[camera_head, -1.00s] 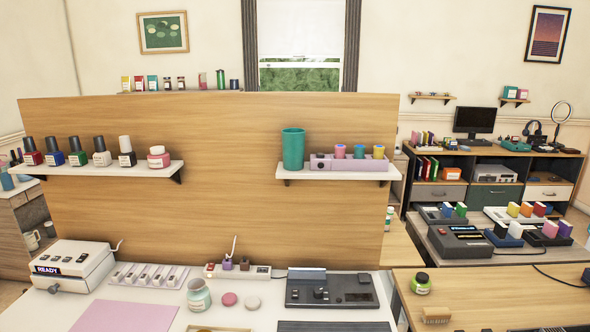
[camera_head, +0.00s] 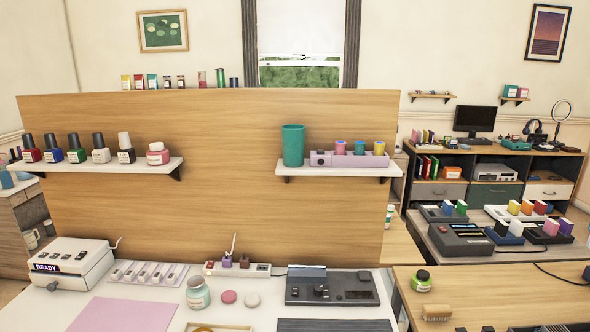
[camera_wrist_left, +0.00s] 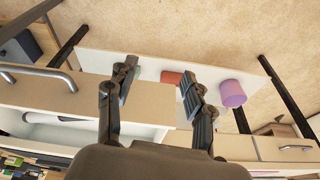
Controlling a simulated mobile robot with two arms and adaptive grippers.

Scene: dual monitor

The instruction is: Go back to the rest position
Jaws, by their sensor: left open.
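My left gripper (camera_wrist_left: 158,76) shows in the left wrist view with its two dark fingers spread apart and nothing between them. Beyond the fingers is a pale board or shelf (camera_wrist_left: 150,68) with a purple cup (camera_wrist_left: 232,93) to the right of the fingers. A reddish object (camera_wrist_left: 172,77) shows between the fingers, farther off. Neither gripper shows in the head view, and my right gripper is in no frame.
In the left wrist view, drawer fronts with metal handles (camera_wrist_left: 295,148) lie close around the gripper; carpet (camera_wrist_left: 200,28) is beyond. The head view shows a white desk (camera_head: 385,318), a wooden panel (camera_head: 230,215) with shelves, and a wooden table (camera_head: 500,290) at right.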

